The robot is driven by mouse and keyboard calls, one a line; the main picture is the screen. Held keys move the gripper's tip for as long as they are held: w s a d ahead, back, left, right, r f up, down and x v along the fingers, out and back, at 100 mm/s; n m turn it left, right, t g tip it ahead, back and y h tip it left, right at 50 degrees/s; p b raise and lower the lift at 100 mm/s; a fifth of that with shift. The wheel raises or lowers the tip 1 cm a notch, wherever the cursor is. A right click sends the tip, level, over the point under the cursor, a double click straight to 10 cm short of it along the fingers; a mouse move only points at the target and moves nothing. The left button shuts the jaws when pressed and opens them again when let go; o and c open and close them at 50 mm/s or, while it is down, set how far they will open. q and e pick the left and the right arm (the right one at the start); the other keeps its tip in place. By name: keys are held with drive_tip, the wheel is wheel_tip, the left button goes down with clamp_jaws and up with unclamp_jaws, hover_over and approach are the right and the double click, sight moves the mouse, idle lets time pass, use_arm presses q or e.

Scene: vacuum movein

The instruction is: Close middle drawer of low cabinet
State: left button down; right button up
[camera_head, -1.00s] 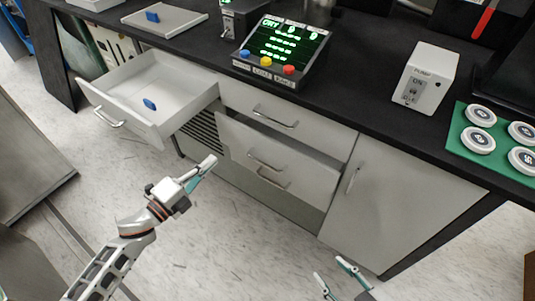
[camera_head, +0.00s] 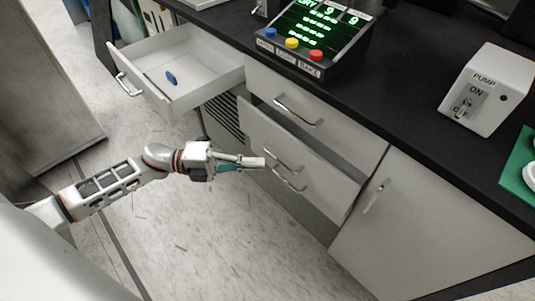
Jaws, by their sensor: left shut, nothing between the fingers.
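The low cabinet (camera_head: 262,80) stands under the black counter. Its middle drawer (camera_head: 315,170) is pulled out part way, with a dark gap above its front panel. My left gripper (camera_head: 262,162) is shut and empty. Its tips are at the left part of the middle drawer's front, close to the handle; I cannot tell whether they touch. My right gripper is not in view.
An upper left drawer (camera_head: 195,88) stands open with a blue object (camera_head: 171,77) inside. A control panel with coloured buttons (camera_head: 312,38) and a pump switch box (camera_head: 486,92) sit on the counter (camera_head: 400,95). A cabinet door (camera_head: 415,225) is at right. Floor (camera_head: 210,235) is clear in front.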

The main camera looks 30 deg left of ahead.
use_arm(q)
drive_tip(key=w+d, duration=0.4)
drive_tip(key=d, duration=0.1)
drive_tip(key=w+d+b, duration=0.1)
drive_tip(key=w+d, duration=0.2)
drive_tip(key=shift+d, duration=0.15)
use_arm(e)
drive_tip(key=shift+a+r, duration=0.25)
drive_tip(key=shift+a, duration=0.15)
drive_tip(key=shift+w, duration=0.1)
